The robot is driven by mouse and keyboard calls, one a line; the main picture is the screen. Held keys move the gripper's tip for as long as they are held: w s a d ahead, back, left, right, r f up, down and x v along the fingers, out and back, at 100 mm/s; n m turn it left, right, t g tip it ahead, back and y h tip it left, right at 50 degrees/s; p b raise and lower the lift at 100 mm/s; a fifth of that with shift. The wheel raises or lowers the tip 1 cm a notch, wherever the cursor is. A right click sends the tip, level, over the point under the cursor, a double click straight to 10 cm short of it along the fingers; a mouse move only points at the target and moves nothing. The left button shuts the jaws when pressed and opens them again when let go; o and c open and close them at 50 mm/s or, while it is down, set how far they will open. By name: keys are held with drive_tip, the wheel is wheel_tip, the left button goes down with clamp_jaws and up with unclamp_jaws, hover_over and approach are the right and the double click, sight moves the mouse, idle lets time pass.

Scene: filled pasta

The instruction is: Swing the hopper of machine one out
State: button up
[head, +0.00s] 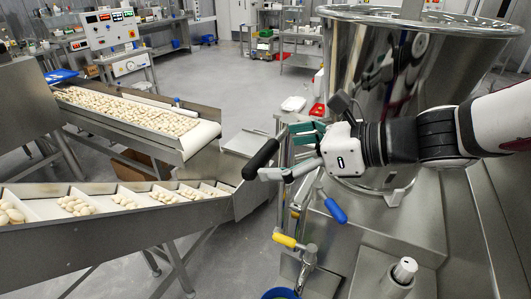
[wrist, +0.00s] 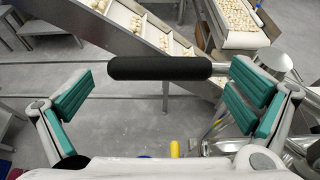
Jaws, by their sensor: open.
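The hopper (head: 375,75) of machine one appears to be the large polished steel vessel at the right of the head view, upright on its steel housing. A black handle grip (head: 261,159) sticks out to its left; the wrist view shows the grip (wrist: 160,68) lying crosswise on a metal rod. My gripper (head: 289,154) is open, with green pads on its fingers. In the wrist view my gripper (wrist: 163,90) faces the black grip, its fingers spread to either side. No finger is closed on the grip; whether one touches it I cannot tell. My arm covers part of the hopper.
A blue lever (head: 335,210) and a yellow-handled valve (head: 286,240) sit below my gripper. A blue container (head: 281,294) is at the bottom edge. Conveyors (head: 120,215) with pasta stand at the left. Grey floor (head: 225,75) is clear beyond.

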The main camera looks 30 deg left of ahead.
sight(265, 154)
drive_tip(key=shift+x, duration=2.25)
drive_tip(key=shift+d, duration=0.1)
drive_tip(key=c, duration=1.3)
